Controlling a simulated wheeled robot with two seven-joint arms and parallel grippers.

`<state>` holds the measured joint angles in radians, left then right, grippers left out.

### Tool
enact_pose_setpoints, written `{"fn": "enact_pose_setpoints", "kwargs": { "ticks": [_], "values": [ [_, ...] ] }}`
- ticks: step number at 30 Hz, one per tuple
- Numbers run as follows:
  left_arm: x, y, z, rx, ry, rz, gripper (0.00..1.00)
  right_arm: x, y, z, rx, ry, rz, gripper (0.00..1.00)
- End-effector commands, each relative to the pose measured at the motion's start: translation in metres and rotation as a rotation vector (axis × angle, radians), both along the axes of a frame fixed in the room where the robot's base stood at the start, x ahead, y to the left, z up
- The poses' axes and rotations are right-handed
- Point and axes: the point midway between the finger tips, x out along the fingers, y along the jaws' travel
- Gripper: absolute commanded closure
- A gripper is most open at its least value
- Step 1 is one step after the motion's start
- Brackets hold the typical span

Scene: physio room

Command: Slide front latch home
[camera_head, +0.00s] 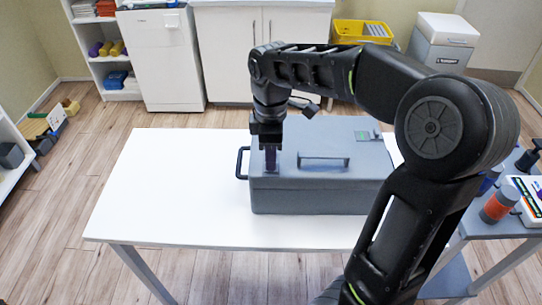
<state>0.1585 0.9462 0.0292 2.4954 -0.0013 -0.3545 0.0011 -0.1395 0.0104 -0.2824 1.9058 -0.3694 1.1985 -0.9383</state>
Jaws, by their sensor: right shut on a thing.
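A grey case (330,200) with its lid down stands on the white table (160,190). It has a handle on top (324,161) and a dark handle (241,163) on its left side. My right gripper (271,166) points down at the left part of the lid. It is shut on a small dark piece there, which I take to be the latch. The fingers mostly hide that piece, so I cannot tell how far along it sits. My left gripper is not in view.
My right arm crosses above the case's right part. A side table at the right holds an orange-banded cylinder (496,206) and other items. The white table's left half is clear. White cabinets (245,50) and a yellow crate (362,32) stand behind.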

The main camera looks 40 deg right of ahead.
Motion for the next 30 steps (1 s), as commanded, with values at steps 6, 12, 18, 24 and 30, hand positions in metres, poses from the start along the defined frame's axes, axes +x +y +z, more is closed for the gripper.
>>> {"fn": "enact_pose_setpoints", "kwargs": {
  "ticks": [6, 12, 18, 24, 30],
  "values": [
    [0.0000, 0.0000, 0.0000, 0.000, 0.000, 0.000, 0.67, 0.0001, 0.0000, 0.0002, -0.001, -0.001, 0.000, 1.00],
    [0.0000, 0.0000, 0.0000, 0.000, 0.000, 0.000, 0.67, 0.0002, 0.0000, 0.0003, -0.001, -0.001, 0.000, 1.00],
    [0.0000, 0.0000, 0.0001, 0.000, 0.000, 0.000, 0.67, 0.0002, 0.0000, 0.0003, -0.001, -0.001, 0.000, 1.00],
    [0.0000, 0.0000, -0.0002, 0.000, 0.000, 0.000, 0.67, -0.0012, 0.0010, 0.0003, 0.000, -0.001, 0.000, 1.00],
    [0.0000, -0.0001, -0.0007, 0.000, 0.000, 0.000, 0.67, -0.0087, 0.0067, 0.0003, 0.000, 0.000, 0.000, 1.00]
  ]
}}
